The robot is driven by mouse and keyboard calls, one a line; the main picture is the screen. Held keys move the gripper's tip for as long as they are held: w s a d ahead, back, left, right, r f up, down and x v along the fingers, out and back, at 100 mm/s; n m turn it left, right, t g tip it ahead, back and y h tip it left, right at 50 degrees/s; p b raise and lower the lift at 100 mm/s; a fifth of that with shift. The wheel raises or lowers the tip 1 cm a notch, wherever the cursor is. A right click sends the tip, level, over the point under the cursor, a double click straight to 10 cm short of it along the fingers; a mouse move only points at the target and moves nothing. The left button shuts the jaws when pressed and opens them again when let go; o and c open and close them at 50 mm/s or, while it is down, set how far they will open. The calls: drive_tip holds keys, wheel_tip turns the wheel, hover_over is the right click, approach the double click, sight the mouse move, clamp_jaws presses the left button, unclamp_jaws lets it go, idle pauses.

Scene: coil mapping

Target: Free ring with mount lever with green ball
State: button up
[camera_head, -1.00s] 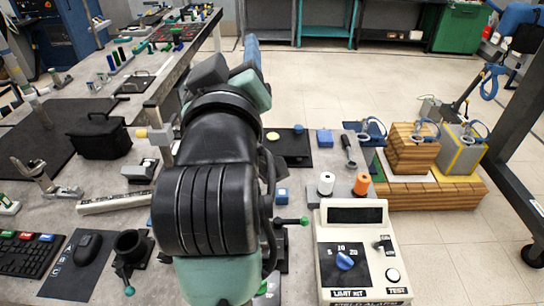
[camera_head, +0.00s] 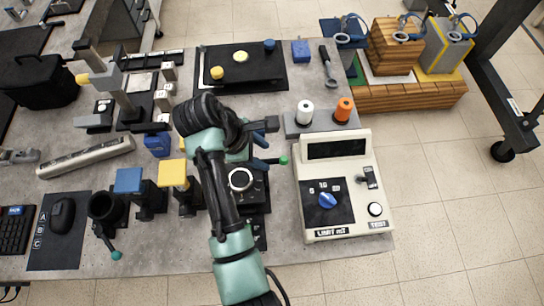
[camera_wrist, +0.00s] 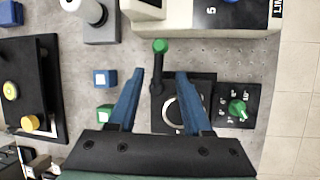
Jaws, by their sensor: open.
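A black mount (camera_wrist: 196,92) lies on the grey table with a pale ring (camera_wrist: 172,110) in it. A black lever with a green ball (camera_wrist: 160,46) sticks out of the mount. My gripper (camera_wrist: 160,75) is open and empty, its blue fingers above the lever side of the mount. The lever lies between the fingers in the wrist view, and the green ball is just beyond their tips. The fingers partly cover the mount. In the head view the ring (camera_head: 241,179) and the green ball (camera_head: 283,160) show beside my arm, which hides part of the mount.
A panel with a green knob (camera_wrist: 237,108) adjoins the mount. A white meter box (camera_head: 344,185) stands close to its right in the head view. Blue (camera_head: 129,181) and yellow (camera_head: 174,175) blocks stand left of my arm.

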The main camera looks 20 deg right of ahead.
sight(273, 161)
drive_tip(key=x, duration=0.6)
drive_tip(key=shift+d+f, duration=0.1)
drive_tip(key=shift+c, duration=0.3)
clamp_jaws()
idle(1.0)
